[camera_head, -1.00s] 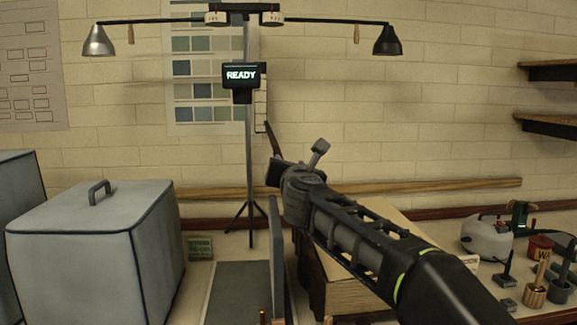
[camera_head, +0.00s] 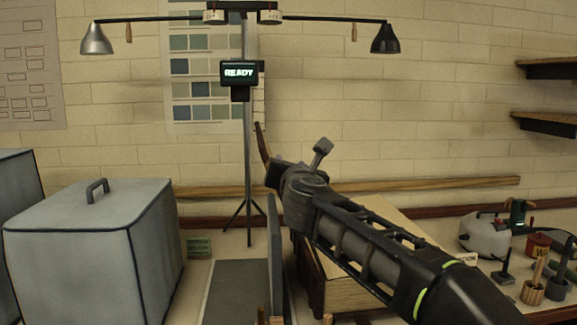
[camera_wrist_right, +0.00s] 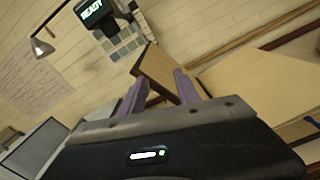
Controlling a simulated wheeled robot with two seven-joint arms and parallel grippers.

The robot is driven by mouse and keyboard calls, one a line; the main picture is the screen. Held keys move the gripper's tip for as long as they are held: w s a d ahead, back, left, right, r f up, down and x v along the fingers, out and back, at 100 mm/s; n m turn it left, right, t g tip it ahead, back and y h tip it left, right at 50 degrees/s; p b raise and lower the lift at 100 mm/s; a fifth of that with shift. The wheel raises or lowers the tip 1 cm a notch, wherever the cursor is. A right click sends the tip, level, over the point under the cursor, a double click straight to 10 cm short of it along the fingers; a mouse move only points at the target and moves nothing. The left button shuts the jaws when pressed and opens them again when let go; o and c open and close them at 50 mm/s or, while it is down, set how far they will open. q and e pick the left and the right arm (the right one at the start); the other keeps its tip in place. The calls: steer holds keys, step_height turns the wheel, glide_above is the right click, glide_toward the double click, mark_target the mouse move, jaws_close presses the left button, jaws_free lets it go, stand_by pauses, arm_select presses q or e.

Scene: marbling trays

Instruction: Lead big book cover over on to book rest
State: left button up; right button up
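The big book lies behind my right arm; its pale page block (camera_head: 345,293) and brown side (camera_head: 309,272) show. Its brown cover (camera_head: 262,143) stands up steeply, leaning left, beyond my right gripper (camera_head: 272,174). In the right wrist view the brown cover (camera_wrist_right: 163,72) passes between the purple fingers of my right gripper (camera_wrist_right: 162,78), which appear shut on it. Left of the book is a grey flat surface (camera_head: 237,288) with an upright grey panel (camera_head: 275,262), apparently the book rest. My arm hides much of the book. My left gripper is out of view.
A grey covered box (camera_head: 75,255) with a handle stands at left. A lamp stand (camera_head: 248,160) with a READY display (camera_head: 240,74) rises behind. At right are a white appliance (camera_head: 483,237) and small tools in holders (camera_head: 535,290).

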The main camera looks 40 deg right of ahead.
steer(key=v, duration=0.7)
steer(key=shift+s+a, duration=0.2)
steer(key=shift+a, duration=0.05)
steer(key=shift+n, duration=0.3)
stand_by(0.9)
